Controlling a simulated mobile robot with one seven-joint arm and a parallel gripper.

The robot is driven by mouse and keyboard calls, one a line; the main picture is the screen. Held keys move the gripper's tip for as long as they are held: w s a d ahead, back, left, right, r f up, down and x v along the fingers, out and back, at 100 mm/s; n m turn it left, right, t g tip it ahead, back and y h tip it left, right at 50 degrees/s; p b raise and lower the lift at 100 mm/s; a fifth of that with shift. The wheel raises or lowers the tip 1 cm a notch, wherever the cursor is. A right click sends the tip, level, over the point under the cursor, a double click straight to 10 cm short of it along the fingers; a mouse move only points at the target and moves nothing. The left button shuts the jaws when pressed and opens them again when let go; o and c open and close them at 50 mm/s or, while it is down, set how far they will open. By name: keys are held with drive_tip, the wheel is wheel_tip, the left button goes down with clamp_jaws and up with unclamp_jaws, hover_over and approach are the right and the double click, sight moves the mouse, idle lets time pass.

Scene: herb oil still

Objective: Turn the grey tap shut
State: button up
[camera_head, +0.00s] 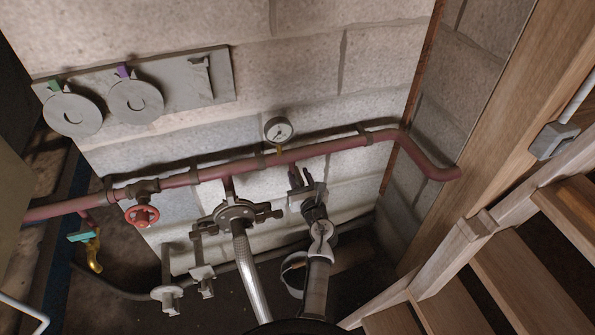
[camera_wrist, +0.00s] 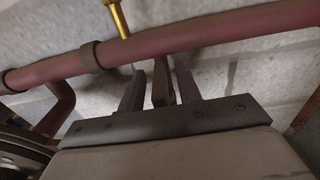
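My gripper (camera_head: 306,187) is in front of the wall, just below the red pipe, in the head view. In the wrist view its two dark fingers (camera_wrist: 160,88) stand apart. A narrow dark grey-brown piece (camera_wrist: 161,92) stands between them, closer to the right finger; whether either finger touches it I cannot tell. It may be the handle of the grey tap, but its body is hidden by my gripper. Two small grey fittings (camera_head: 203,279) (camera_head: 170,297) sit lower left in the head view.
The red pipe (camera_head: 345,143) runs along the wall, with a gauge (camera_head: 278,130) and a red handwheel (camera_head: 141,215). A round flanged fitting (camera_head: 235,212) is left of my gripper. A teal-handled brass tap (camera_head: 92,252) is far left. Wooden stairs (camera_head: 500,275) stand at right.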

drive_tip(key=shift+x, duration=0.95)
clamp_jaws()
